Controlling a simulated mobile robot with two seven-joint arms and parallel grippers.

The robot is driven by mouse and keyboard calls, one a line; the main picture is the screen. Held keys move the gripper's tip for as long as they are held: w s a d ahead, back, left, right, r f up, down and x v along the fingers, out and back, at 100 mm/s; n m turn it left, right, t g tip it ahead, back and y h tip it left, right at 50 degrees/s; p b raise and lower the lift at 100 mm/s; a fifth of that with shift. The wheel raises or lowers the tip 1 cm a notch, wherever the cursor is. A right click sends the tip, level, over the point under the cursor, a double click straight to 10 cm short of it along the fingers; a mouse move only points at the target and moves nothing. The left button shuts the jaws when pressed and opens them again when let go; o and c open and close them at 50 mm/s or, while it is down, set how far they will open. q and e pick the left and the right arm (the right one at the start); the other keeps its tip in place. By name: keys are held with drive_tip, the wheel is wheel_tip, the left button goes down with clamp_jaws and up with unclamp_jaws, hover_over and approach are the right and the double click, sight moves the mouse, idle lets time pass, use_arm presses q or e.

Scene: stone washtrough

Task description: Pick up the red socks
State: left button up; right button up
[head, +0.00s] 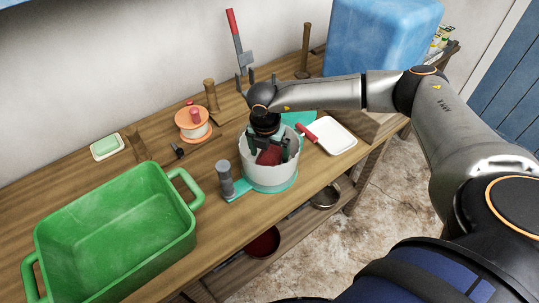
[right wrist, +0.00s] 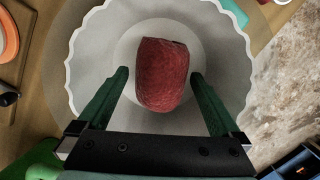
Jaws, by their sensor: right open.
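The red socks show as one rounded, dark red bundle (head: 268,157) inside a white scallop-rimmed bowl (head: 270,178) on the wooden bench. In the right wrist view the bundle (right wrist: 162,75) lies near the middle of the bowl (right wrist: 90,75). My right gripper (head: 267,147) points down into the bowl from above. In the right wrist view its green fingers (right wrist: 159,76) are open, one on each side of the bundle, with a visible gap on both sides. How deep the fingertips reach beside it I cannot tell. My left gripper is not in view.
A green tub (head: 118,240) stands at the left. A grey-handled teal item (head: 225,180) sits close left of the bowl. A white tray (head: 330,136) with a red-handled tool lies to the right. An orange spool (head: 192,124) and a blue bin (head: 378,38) stand behind.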

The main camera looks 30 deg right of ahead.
drive_tip(key=shift+f, duration=0.65)
drive_tip(key=shift+w, duration=0.1)
drive_tip(key=c, duration=1.3)
